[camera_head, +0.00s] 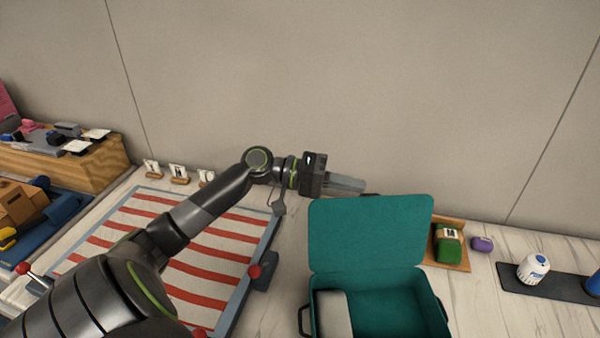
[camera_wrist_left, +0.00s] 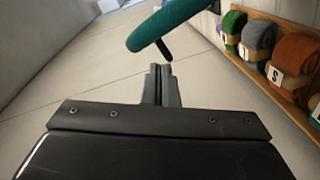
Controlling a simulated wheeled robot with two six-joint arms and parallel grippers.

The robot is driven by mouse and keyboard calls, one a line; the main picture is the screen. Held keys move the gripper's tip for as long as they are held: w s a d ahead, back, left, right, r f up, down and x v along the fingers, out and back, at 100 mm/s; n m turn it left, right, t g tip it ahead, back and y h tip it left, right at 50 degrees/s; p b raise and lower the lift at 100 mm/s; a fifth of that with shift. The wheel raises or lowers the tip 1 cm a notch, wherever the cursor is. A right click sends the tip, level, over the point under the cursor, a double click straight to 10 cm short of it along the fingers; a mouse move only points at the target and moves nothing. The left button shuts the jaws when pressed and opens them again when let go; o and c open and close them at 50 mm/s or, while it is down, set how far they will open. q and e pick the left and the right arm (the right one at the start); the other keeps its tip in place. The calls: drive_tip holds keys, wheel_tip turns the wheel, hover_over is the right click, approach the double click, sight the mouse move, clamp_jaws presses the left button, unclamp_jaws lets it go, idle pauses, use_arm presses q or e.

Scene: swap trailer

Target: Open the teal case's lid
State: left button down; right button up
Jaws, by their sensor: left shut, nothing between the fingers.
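The teal case (camera_head: 385,300) stands on the pale worktop at the lower right of the head view. Its lid (camera_head: 368,234) is raised and leans back towards the wall, so the teal inside shows, with a pale grey block (camera_head: 334,313) at the left. My left gripper (camera_head: 362,186) is shut and empty, just above and behind the lid's upper left edge. In the left wrist view its closed fingers (camera_wrist_left: 161,85) point at the lid's teal edge (camera_wrist_left: 170,22), where a dark handle-like piece hangs. Contact cannot be told. My right gripper is not in view.
A red-and-white striped mat (camera_head: 190,245) in a grey-blue frame lies left of the case. A wooden rack with a green roll (camera_head: 447,244) and a purple roll (camera_head: 482,244) are right of the lid. A white bottle (camera_head: 533,268) stands on a dark mat. The wall is close behind.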

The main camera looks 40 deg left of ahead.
use_arm(q)
drive_tip(key=p+v, duration=0.2)
drive_tip(key=v, duration=1.4)
drive_tip(key=shift+f, duration=0.1)
